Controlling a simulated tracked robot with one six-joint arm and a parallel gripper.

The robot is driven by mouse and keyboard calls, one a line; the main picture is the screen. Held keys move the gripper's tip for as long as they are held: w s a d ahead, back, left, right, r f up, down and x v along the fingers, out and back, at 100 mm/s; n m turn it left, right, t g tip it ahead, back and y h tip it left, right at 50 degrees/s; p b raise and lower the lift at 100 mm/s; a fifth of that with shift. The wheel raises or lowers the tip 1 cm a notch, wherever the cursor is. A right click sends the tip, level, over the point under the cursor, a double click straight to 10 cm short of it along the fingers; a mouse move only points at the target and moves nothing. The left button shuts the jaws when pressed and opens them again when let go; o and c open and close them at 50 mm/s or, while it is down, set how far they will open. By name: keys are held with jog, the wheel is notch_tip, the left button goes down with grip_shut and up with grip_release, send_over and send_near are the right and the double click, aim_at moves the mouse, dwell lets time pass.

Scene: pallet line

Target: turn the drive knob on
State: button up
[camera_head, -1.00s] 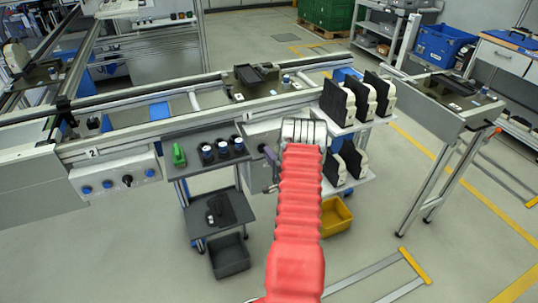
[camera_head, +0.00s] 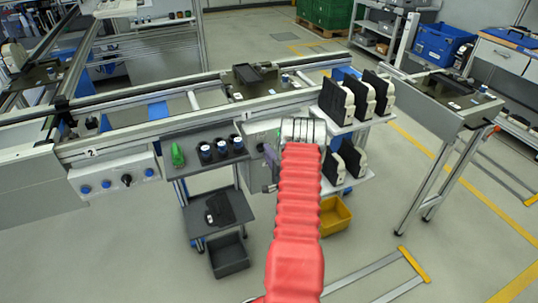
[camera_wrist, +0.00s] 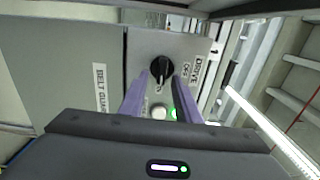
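The drive knob (camera_wrist: 161,68) is a black rotary knob on a grey panel (camera_wrist: 145,45), seen in the wrist view. The words DRIVE and OFF are printed to its right; its pointer runs roughly up and down in the picture. My gripper (camera_wrist: 160,80) has two purple fingers, one on each side of the knob, with small gaps showing. A green lamp (camera_wrist: 173,114) is lit below the knob, beside a pale round button (camera_wrist: 158,113). In the head view my gripper (camera_head: 270,160) is at the panel under the conveyor; my red arm hides the knob there.
A BELT GUARD label (camera_wrist: 100,88) is on the neighbouring panel. A shelf (camera_head: 205,150) with dark round parts stands left of my gripper. A rack with black and white parts (camera_head: 337,100) stands close on the right. A yellow bin (camera_head: 335,215) is below.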

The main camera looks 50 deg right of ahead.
jog(key=v, duration=1.3)
jog(key=shift+s+a, duration=0.15)
jog(key=shift+s, duration=0.2)
jog(key=shift+f, duration=0.15)
jog(key=s+a+f+n+g+y, duration=0.1)
jog(key=s+f+n+g+y, duration=0.1)
jog(key=s+f+n+g, duration=0.3)
jog(key=s+a+f+n+g+y, duration=0.15)
jog(key=f+g, duration=0.25)
jog(key=f, duration=0.4)
jog(key=a+r+n+y, duration=0.2)
jog(key=a+r+n, duration=0.7)
jog(key=a+r, duration=1.3)
jog(key=s+a+r+n+y, duration=0.1)
jog(key=a+r+n+y, duration=0.2)
jog(key=a+r+n, duration=0.6)
jog(key=a+r, duration=1.4)
jog(key=a, duration=0.4)
jog(key=shift+s+a+r+g+y, duration=0.2)
jog(key=shift+s+a+g+y, duration=0.05)
jog(key=shift+g+y, duration=0.15)
